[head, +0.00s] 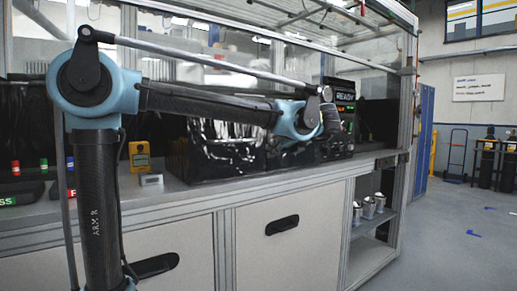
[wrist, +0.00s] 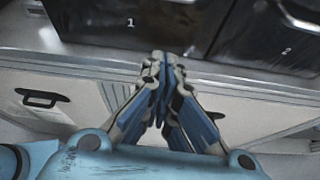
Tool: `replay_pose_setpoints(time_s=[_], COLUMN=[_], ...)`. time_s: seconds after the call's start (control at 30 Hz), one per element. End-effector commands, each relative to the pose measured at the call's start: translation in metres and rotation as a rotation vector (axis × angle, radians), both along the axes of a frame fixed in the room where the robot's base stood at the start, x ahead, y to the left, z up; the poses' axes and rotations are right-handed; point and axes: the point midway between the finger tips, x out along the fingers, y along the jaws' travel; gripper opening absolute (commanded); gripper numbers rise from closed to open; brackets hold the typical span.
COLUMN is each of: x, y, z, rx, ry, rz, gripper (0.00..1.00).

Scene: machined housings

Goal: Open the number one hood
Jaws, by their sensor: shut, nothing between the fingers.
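The number one hood (wrist: 105,30) is a dark, glossy box front marked with a white 1, at the top of the wrist view. My gripper (wrist: 160,58) has its blue-and-grey fingers together, with nothing between them. Its tips overlap the hood's lower edge in the wrist view; I cannot tell whether they touch. The top of the hood is out of that view. In the head view, glossy black housings (head: 225,150) stand on the bench, partly behind my arm; their numbers cannot be read and my fingers cannot be made out there.
A second dark hood (wrist: 270,35) marked 2 stands to the right, past a narrow gap. The grey bench (head: 190,193) has drawers with black handles (head: 282,225) below. A yellow device (head: 139,156) stands left of the housings. A READY display (head: 345,97) is behind my arm's end.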

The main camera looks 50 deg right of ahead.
Motion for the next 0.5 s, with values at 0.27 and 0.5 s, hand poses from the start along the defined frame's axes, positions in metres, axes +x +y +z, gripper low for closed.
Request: replay_pose_setpoints(time_s=[0.27,0.5], x=[-0.017,0.014], y=[-0.016,-0.025], z=[0.005,-0.009], rx=[0.005,0.005], ry=[-0.032,-0.031], rz=[-0.049,-0.045], gripper=[0.00,0.00])
